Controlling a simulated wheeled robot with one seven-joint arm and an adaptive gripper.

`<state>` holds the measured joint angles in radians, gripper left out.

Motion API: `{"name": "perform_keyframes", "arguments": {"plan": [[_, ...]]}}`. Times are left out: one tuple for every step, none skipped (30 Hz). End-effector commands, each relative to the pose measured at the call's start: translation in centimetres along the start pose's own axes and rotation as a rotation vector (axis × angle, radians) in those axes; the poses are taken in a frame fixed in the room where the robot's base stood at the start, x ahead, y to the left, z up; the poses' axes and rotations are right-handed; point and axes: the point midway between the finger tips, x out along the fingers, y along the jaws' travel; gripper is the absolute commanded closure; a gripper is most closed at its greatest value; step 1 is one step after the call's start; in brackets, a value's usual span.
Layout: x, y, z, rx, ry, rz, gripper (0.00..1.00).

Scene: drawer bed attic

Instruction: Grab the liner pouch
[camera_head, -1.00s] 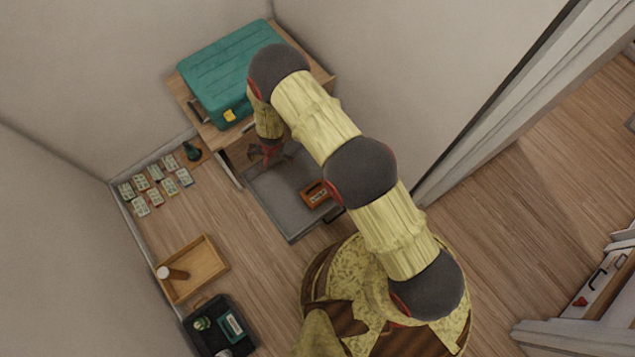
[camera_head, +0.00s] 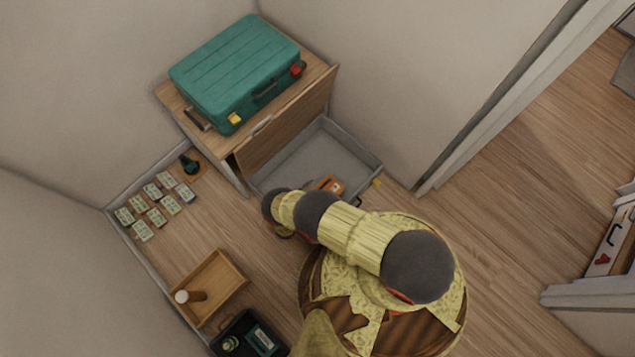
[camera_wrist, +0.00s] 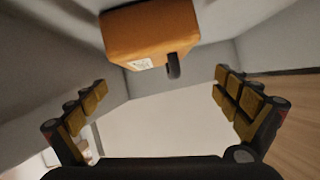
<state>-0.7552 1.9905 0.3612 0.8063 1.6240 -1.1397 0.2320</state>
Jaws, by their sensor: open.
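An orange pouch-like item with a pale label and a dark tab, seemingly the liner pouch (camera_head: 330,186), lies in the open grey drawer (camera_head: 318,150). In the wrist view the orange pouch (camera_wrist: 150,32) is at the top centre, beyond the fingertips. My gripper (camera_wrist: 165,95) is open, with its two yellow-padded fingers wide apart at left and right and nothing between them. The pouch is apart from both fingers. In the head view my arm hides the gripper and the drawer's near left part.
A teal suitcase (camera_head: 235,70) stands on the wooden cabinet (camera_head: 290,120) behind the drawer. Small cards (camera_head: 153,191), a wooden tray (camera_head: 232,270) and a black case (camera_head: 282,352) lie on the floor at left. Bare floor is at right.

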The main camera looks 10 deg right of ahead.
Motion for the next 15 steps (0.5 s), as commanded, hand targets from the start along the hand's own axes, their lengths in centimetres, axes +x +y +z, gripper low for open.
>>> {"name": "perform_keyframes", "arguments": {"plan": [[0.3, 0.9, 0.1, 0.003, 0.021, 0.005, 0.00], [0.3, 1.3, 0.0, 0.005, 0.032, 0.008, 0.00], [0.4, 1.6, -0.1, 0.007, 0.042, 0.011, 0.00], [0.5, 1.8, -0.1, 0.008, 0.046, 0.013, 0.00], [0.7, 1.9, -0.2, 0.009, 0.050, 0.014, 0.00], [0.9, 2.0, -0.2, 0.010, 0.052, 0.016, 0.00], [1.2, 2.0, -0.3, 0.010, 0.053, 0.016, 0.00], [1.5, 1.9, -0.3, 0.010, 0.052, 0.016, 0.00], [1.9, 1.9, -0.3, 0.010, 0.052, 0.016, 0.00], [2.2, 2.0, -0.3, 0.010, 0.052, 0.017, 0.00], [2.5, 1.9, -0.3, 0.010, 0.052, 0.016, 0.00], [2.9, 1.9, -0.3, 0.010, 0.051, 0.015, 0.00], [3.1, 1.9, -0.3, 0.010, 0.051, 0.015, 0.00], [3.4, 1.9, -0.3, 0.010, 0.051, 0.016, 0.00], [3.7, 1.8, -0.3, 0.011, 0.051, 0.016, 0.00]]}}
